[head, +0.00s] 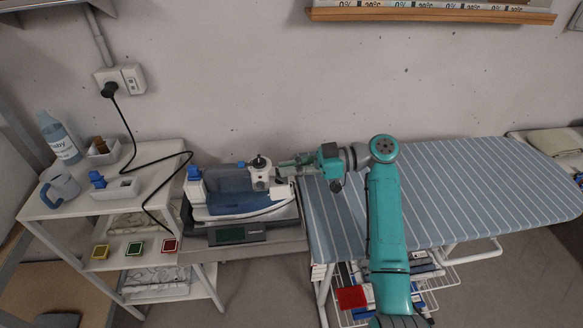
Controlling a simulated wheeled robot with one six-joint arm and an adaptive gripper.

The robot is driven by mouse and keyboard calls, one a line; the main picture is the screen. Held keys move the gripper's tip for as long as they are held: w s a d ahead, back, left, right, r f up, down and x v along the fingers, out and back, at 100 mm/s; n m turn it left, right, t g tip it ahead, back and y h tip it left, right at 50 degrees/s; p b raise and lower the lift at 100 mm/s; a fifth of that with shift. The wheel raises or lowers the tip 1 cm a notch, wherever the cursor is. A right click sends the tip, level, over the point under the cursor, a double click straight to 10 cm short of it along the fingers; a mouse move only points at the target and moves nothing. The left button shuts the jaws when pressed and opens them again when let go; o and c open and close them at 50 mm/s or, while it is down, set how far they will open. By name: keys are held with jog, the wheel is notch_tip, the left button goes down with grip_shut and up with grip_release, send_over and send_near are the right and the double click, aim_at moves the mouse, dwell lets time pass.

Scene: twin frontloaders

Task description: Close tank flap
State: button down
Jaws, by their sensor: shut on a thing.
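A steam iron (238,204) with a translucent blue body lies on a grey base at the centre left. A small blue cap (194,173) stands up at its left end; I cannot tell whether this is the tank flap. A white part with a dark knob (259,163) is at its right end. My gripper (277,172) reaches in from the right, level with that white part, and is shut on it. The fingertips are small and partly merged with the white part, so the exact grip is hidden.
A striped ironing board (450,190) fills the right, under my arm. A white shelf cart (150,160) on the left holds a spray-type bottle (62,142), a jug (62,183) and small trays. A black cord (125,130) runs from the wall socket (122,79) past the cart.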

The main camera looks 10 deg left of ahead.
jog(key=h, duration=0.1)
jog(key=a+h, duration=0.1)
jog(key=h, duration=0.1)
jog(key=shift+s+a+t+h, duration=0.1)
jog(key=shift+s+t+h, duration=0.05)
jog(key=shift+t+h, duration=0.2)
jog(key=shift+a+t+h, duration=0.25)
jog(key=shift+h, duration=0.5)
jog(key=shift+f, duration=0.1)
jog(key=c, duration=1.3)
grip_release()
